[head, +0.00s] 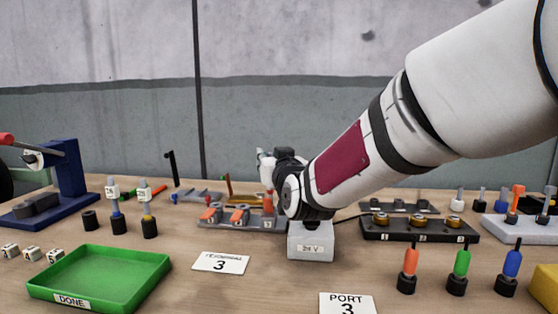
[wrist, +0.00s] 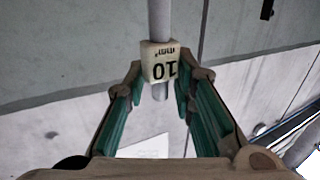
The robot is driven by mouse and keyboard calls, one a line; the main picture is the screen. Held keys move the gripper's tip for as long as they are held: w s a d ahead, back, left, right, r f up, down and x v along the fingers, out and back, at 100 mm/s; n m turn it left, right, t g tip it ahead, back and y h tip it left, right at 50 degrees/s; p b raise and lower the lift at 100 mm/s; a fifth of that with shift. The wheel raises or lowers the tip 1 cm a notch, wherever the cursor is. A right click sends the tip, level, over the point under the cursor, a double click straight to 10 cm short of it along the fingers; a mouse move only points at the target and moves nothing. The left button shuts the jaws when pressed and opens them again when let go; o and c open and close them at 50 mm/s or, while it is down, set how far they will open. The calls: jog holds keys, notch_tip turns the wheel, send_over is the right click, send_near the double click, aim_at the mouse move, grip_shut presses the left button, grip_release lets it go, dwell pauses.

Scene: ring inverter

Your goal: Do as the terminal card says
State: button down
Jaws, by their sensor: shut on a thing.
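My gripper (wrist: 163,82) is shut on a white tag block (wrist: 158,62) marked "10 mm²", upside down in the wrist view, with a grey rod (wrist: 159,18) running through it. In the head view my gripper (head: 268,163) is above the back of the bench, partly hidden by my arm. A white card (head: 221,263) with blurred small print and a large 3 lies in front of a grey block with orange levers (head: 238,216). A second card (head: 346,303) reads "PORT 3". Two tagged pieces (head: 116,208) stand at left, in black holders.
A green tray (head: 140,288) marked "DONE" is at front left, near white cubes (head: 32,253). A grey "24 V" box (head: 310,246) stands mid-bench beside a dark block with brass terminals (head: 415,231). Orange, green and blue handled tools (head: 462,264) stand at right. A blue stand (head: 65,175) is far left.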

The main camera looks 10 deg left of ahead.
jog(key=shift+f+b, duration=1.55)
jog(key=shift+b, duration=0.2)
jog(key=c, duration=1.3)
grip_release()
jog(key=shift+f, duration=0.1)
jog(key=shift+s+f, duration=0.1)
jog(key=v, duration=1.2)
jog(key=shift+r, duration=0.2)
